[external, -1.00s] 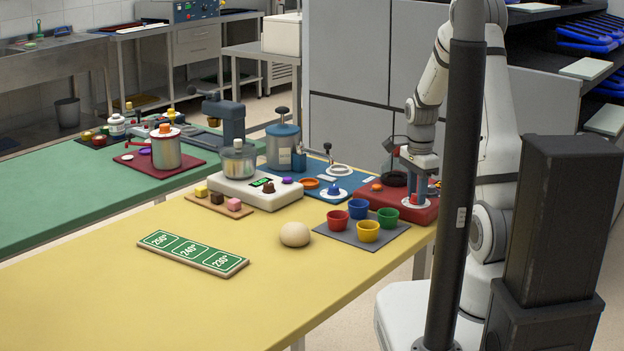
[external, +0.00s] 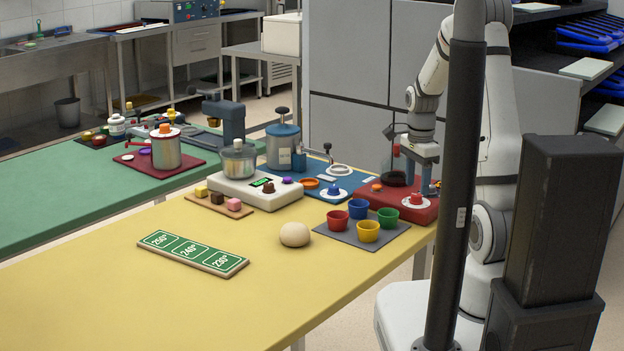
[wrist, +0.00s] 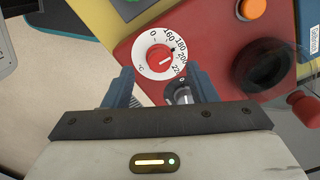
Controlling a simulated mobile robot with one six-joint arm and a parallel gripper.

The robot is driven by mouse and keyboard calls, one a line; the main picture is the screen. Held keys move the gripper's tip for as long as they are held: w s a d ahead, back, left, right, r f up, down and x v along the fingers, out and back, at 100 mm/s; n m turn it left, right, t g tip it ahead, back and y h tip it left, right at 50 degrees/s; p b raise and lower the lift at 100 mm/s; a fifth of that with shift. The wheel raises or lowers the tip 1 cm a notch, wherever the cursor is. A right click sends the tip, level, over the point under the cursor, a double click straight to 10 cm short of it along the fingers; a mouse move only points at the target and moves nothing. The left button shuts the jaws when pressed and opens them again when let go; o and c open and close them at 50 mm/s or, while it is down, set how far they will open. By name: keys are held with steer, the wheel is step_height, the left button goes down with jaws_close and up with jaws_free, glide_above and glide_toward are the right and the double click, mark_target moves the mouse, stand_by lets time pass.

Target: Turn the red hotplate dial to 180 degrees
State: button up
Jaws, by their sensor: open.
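The red hotplate (external: 428,214) stands at the right end of the yellow table. Its dial (external: 415,200) has a red knob on a white disc. In the wrist view the dial (wrist: 157,58) shows marks including 0, 160, 180 and 220. In the external view my gripper (external: 414,172) is above the dial.
A black round plate (wrist: 262,66) and an orange button (wrist: 252,9) sit on the hotplate. Several coloured cups (external: 368,232) stand on a grey mat beside it. A dough ball (external: 295,234) and green temperature sign (external: 195,252) lie left; the front table is clear.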

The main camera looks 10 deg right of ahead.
mark_target(417, 195)
step_height(417, 195, up, 5)
steer(key=shift+f, duration=0.1)
stand_by(0.6)
steer(key=s+d+r+n+t, duration=0.1)
steer(key=s+d+r+n, duration=0.15)
steer(key=s+n, duration=0.55)
steer(key=s+d+r+n+t, duration=0.2)
steer(key=s+r+n, duration=0.3)
steer(key=s, duration=0.5)
step_height(417, 195, down, 28)
steer(key=n+g+b, duration=0.1)
steer(key=b, duration=2.3)
steer(key=shift+r+g, duration=0.15)
steer(key=shift+g, duration=0.25)
